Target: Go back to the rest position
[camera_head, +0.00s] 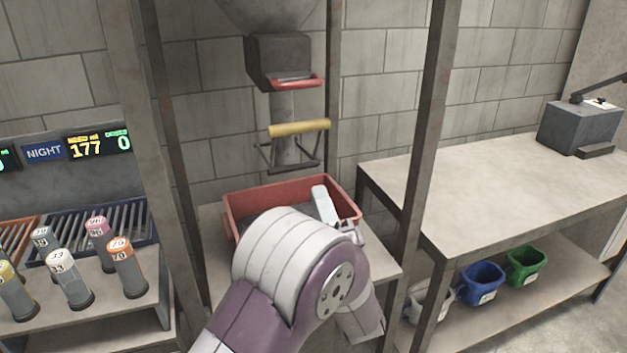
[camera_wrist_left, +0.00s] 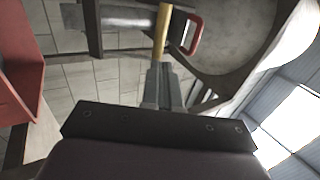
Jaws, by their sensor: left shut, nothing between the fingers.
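My left arm comes in from the bottom of the head view, and its thick purple and white joint covers the middle. A small part of my left gripper (camera_head: 347,228) shows just past that joint, at the right front corner of the red bin. In the left wrist view my left gripper (camera_wrist_left: 158,75) has its fingers together with nothing between them. It points toward the yellow bar handle (camera_head: 299,128), which appears behind the fingertips; I cannot tell the gap. My right gripper is not in view.
A red bin (camera_head: 241,193) stands on a small table under the hopper outlet (camera_head: 278,60) with its red handle (camera_head: 296,81). Upright posts flank it. Numbered tubes (camera_head: 69,279) stand at left. A mostly bare bench (camera_head: 480,190) is at right, with small bins (camera_head: 482,283) below.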

